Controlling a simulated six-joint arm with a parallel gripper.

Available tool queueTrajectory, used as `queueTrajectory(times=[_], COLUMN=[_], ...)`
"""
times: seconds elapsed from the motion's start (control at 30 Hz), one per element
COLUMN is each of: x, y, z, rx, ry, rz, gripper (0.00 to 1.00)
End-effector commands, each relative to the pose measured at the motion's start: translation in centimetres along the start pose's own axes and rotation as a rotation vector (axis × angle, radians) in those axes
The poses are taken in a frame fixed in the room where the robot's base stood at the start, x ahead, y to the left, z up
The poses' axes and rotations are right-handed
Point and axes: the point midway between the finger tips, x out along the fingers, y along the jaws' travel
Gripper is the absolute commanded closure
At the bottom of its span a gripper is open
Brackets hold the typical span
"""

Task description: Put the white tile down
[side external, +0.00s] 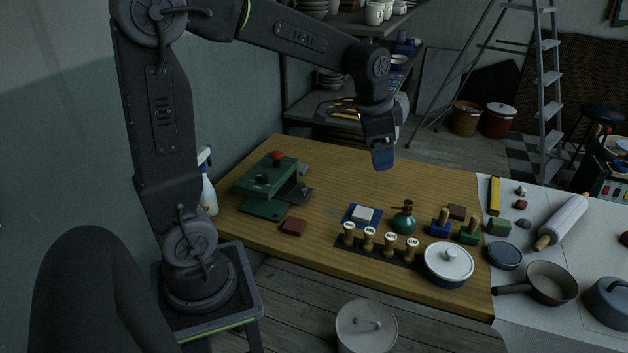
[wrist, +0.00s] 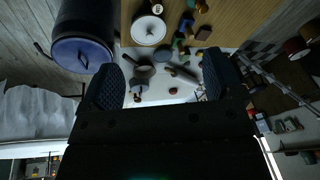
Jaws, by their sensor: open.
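The white tile (side external: 364,214) lies on a small blue pad (side external: 350,216) on the wooden table in the side view, behind the row of wooden stamps. My gripper (side external: 383,160) is raised well above the table, up and to the right of the tile and apart from it. In the wrist view my gripper (wrist: 164,82) shows two dark padded fingers spread wide with nothing between them. The tile is not seen in the wrist view.
Stamps (side external: 390,243) stand in front of the tile, a green bottle (side external: 404,220) to its right. A green press (side external: 272,182) is at left, a lidded white pot (side external: 448,262) at front right. The table's back middle is clear.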

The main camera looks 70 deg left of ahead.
Motion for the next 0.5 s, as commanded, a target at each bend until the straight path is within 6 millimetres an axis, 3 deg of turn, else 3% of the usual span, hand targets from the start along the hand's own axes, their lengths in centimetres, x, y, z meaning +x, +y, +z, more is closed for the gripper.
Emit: queueTrajectory(times=[0.03, 0.2, 0.3, 0.5], x=[-1.8, -5.5, -6.5, -6.9], y=[2.0, 7.6, 10.3, 13.4], z=[1.0, 5.1, 7.7, 11.3], rx=[-0.030, -0.167, -0.240, -0.345], ry=[0.031, 0.119, 0.166, 0.228], rz=[-0.010, -0.017, -0.009, 0.012], gripper=[0.13, 0.13, 0.13, 0.13])
